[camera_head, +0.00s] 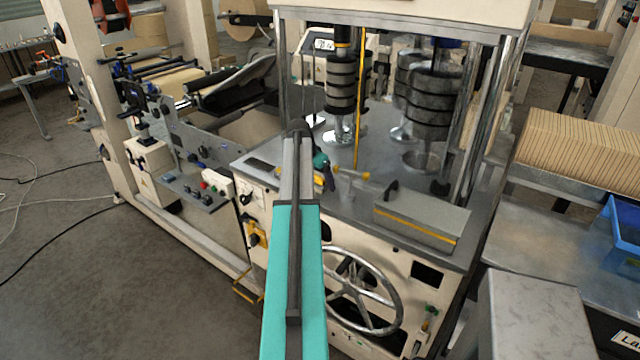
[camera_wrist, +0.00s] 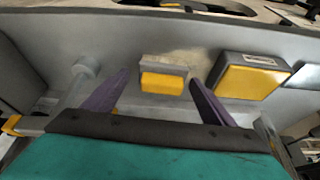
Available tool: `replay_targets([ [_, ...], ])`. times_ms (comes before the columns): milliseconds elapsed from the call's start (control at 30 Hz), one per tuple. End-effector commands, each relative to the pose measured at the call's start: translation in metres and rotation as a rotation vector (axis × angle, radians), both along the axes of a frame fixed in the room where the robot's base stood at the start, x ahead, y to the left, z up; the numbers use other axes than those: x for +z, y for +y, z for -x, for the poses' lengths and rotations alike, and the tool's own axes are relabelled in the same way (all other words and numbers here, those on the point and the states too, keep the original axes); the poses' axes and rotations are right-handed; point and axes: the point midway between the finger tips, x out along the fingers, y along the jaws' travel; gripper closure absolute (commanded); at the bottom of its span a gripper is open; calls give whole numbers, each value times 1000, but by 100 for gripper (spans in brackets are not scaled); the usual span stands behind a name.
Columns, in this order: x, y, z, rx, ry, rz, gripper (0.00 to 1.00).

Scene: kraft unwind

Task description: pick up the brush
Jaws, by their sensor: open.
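My gripper (camera_wrist: 159,76) is open, with its two purple fingers spread apart and pointing at a grey surface. A small block with a yellow front and a pale grey-beige top lies beyond and between the fingertips; it looks like the brush (camera_wrist: 162,83). I see no finger touching it. In the head view my gripper (camera_head: 329,182) is over the machine's grey top, at the end of my teal arm. My arm and gripper hide part of that spot, and I cannot clearly make out the brush there.
A dark box with a yellow face (camera_wrist: 247,80) stands right of the brush. A grey box with a yellow stripe (camera_head: 421,217) sits on the machine top. A yellow upright rod (camera_head: 359,100) and stacked dark rollers (camera_head: 341,85) stand behind. A handwheel (camera_head: 362,290) is below the top.

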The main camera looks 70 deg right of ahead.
Motion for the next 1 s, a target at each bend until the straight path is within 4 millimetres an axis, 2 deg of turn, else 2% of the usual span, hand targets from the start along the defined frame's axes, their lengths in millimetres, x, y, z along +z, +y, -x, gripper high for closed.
replay_targets([
  [233,0,0,0,0,0,0,24],
  [500,0,0,0,0,0,0,68],
  [1000,6,0,0,0,1,0,68],
])
